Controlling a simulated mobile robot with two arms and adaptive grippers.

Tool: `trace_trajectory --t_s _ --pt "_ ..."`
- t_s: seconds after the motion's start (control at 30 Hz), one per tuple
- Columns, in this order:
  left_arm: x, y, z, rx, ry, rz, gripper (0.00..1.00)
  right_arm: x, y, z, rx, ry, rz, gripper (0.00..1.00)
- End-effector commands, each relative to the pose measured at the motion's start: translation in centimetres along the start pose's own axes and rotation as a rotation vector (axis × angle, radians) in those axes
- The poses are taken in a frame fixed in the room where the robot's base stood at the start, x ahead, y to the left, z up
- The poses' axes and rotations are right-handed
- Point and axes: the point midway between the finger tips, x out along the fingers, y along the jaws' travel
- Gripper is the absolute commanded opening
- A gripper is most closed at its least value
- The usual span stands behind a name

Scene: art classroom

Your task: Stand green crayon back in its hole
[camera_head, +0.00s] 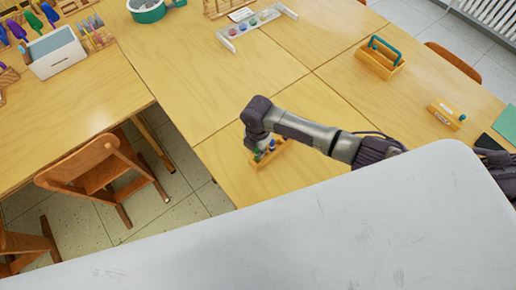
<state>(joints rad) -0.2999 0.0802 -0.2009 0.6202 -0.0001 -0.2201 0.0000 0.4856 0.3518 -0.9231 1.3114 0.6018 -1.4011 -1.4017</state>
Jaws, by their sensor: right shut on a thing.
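My right gripper (254,148) reaches down over the near table, at a small wooden crayon block (284,151). It is shut on the green crayon (257,156), which shows only as a small green spot under the gripper. A blue crayon (272,145) stands in the block beside the gripper. The gripper hides much of the block, so I cannot tell whether the green crayon's lower end is in a hole. My left gripper is not in view.
A wooden carrier with a teal handle (380,57) and a small wooden block (446,116) stand to the right. A white paint rack (256,26) stands farther back. A wooden chair (102,172) is at left. The tabletop behind the gripper is clear.

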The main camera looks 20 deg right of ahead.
Motion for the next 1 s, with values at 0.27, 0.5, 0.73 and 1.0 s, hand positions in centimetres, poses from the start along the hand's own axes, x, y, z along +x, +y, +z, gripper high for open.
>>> trace_trajectory --t_s 0.27,0.5,0.73,1.0 --pt "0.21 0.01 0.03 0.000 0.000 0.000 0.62 0.57 -0.02 0.00 0.000 0.000 -0.001 0.00" --pt "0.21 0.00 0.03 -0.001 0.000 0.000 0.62 0.62 -0.01 0.00 0.000 0.000 0.000 0.00" --pt "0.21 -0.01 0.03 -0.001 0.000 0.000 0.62 0.61 0.00 0.00 0.000 0.000 0.000 0.00" --pt "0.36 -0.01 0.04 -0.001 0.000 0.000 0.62 0.93 0.01 -0.01 0.000 0.000 0.000 0.00"
